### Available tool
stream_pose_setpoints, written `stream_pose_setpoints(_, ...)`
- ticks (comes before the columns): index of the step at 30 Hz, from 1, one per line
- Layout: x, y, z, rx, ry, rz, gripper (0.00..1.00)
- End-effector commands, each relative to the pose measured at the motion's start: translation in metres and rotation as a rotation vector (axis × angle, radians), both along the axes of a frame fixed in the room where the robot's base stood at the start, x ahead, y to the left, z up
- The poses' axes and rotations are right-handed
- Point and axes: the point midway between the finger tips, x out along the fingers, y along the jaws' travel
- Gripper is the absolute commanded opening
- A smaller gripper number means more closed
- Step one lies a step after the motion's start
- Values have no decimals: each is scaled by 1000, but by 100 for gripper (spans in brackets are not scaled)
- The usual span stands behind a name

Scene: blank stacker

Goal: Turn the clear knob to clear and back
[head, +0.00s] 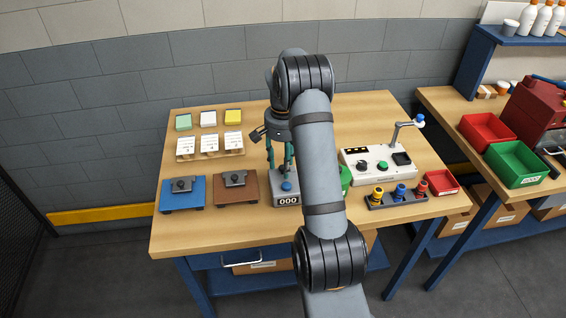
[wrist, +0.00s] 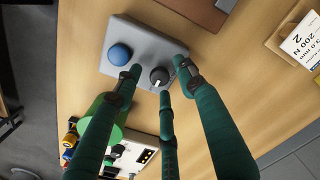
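The counter box (head: 287,200) is grey, with a "000" display and a blue button (head: 287,186). The box also shows in the wrist view (wrist: 125,35), with its blue button (wrist: 120,54) and a black round knob (wrist: 159,77) with a white pointer mark. In the head view this knob is hidden behind my gripper (head: 283,172). My gripper's green fingers (wrist: 160,72) point down at the box, their tips spread around the knob. Gaps show between the tips and the knob, so the gripper looks open. I cannot tell the exact tip height.
Blue (head: 183,194) and brown (head: 236,187) plates with dark blocks lie left of the box. White cards (head: 208,142) and coloured pads (head: 208,118) stand behind. A green round thing (head: 346,178), a white control panel (head: 365,158) and a rack of coloured pegs (head: 398,197) are right.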

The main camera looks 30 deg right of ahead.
Motion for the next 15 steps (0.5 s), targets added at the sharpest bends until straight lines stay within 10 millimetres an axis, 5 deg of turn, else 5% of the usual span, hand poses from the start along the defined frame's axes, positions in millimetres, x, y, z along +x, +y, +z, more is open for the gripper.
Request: stream_pose_setpoints(15, 0, 0, 0, 1, 1, 0, 17)
